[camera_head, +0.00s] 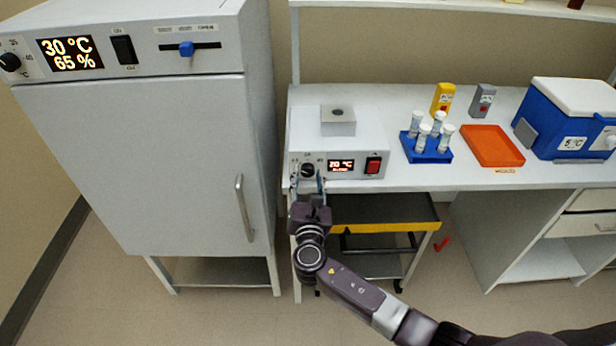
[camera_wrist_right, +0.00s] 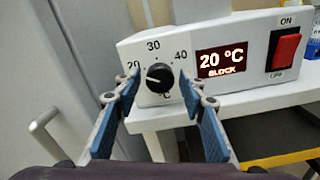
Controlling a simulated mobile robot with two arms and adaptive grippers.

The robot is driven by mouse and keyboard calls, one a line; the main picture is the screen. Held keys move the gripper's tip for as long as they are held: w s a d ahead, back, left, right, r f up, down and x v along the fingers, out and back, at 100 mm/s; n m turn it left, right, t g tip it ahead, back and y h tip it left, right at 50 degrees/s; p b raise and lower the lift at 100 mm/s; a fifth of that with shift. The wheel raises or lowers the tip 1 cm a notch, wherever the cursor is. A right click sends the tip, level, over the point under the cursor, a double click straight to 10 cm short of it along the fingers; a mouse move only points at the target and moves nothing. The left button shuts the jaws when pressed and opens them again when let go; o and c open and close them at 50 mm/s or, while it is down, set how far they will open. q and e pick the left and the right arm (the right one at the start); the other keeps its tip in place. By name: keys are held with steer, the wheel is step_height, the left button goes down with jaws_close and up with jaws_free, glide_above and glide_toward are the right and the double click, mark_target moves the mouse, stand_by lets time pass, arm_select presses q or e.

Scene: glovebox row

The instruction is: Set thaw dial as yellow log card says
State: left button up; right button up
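The thaw dial is a black knob (camera_head: 308,170) on the front of a white block heater (camera_head: 350,148). In the right wrist view the knob (camera_wrist_right: 160,78) has a white mark pointing left, towards 20 on its 20–30–40 scale. The heater's display (camera_wrist_right: 222,61) reads 20 °C BLOCK. My right gripper (camera_head: 308,184) is open, its blue-padded fingers (camera_wrist_right: 160,92) on either side of the knob with visible gaps. A yellow upright object (camera_head: 443,97) with a small label stands at the bench's back; its writing is too small to read. My left gripper is out of view.
A red ON/OFF switch (camera_wrist_right: 286,50) is right of the display. A blue tube rack (camera_head: 427,152), orange tray (camera_head: 507,158), grey labelled object (camera_head: 482,99) and blue cooler (camera_head: 550,135) stand further right. A tall incubator (camera_head: 140,150) is left; a cart (camera_head: 400,232) is below.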

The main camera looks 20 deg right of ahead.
steer(key=c, duration=0.9)
steer(key=shift+o, duration=0.2)
steer(key=m+b, duration=0.4)
steer(key=shift+f+m+b, duration=0.25)
steer(key=shift+m+b, duration=0.05)
steer(key=m+b, duration=0.3)
steer(key=m, duration=0.1)
steer(key=shift+d, duration=0.1)
steer(key=shift+r+m+b, duration=0.15)
steer(key=shift+m+b, duration=1)
steer(key=shift+m, duration=0.45)
